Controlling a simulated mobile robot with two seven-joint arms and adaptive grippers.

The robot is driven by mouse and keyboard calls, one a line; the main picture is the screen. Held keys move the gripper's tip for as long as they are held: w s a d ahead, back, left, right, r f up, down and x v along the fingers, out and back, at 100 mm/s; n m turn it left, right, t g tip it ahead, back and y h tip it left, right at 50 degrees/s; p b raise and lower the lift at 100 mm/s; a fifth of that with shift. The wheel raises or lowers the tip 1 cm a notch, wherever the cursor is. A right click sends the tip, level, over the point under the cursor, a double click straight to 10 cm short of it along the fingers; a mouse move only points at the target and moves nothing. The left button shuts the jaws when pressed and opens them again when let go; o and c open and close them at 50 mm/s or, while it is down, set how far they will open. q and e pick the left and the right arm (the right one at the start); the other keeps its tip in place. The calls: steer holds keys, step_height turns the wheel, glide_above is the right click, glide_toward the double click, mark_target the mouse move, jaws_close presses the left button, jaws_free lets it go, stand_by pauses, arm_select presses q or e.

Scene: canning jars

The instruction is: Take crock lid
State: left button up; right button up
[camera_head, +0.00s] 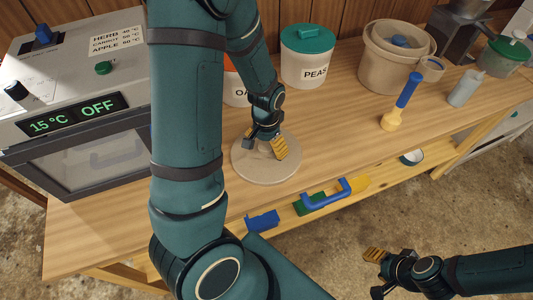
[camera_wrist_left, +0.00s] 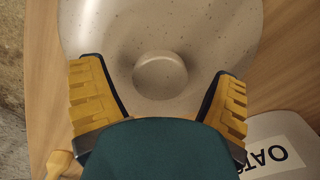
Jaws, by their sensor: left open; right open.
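The crock lid (camera_head: 250,172) is a round, beige, speckled disc lying flat on the wooden bench, in the middle of the head view. Its round knob (camera_wrist_left: 160,76) shows clearly in the left wrist view, with the lid's surface (camera_wrist_left: 225,30) around it. My left gripper (camera_head: 265,147) is over the lid, pointing down. Its yellow-padded fingers are open, one on each side of the knob, with gaps to both. I cannot tell whether the fingertips touch the lid. My right gripper (camera_head: 374,273) is open and empty, low at the right, in front of the bench.
Behind the lid stand a canister marked OATS (camera_head: 236,91), partly hidden by my arm, and a PEAS canister (camera_head: 305,68). A beige crock (camera_head: 385,77) and a blue-and-yellow tool (camera_head: 401,103) are to the right. An appliance (camera_head: 75,120) stands left. A blue handle (camera_head: 328,196) is near the front edge.

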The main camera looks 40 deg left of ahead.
arm_select(q)
steer(key=shift+f, duration=0.5)
steer(key=shift+r, duration=0.1)
steer(key=c, duration=1.4)
steer(key=shift+c, duration=0.2)
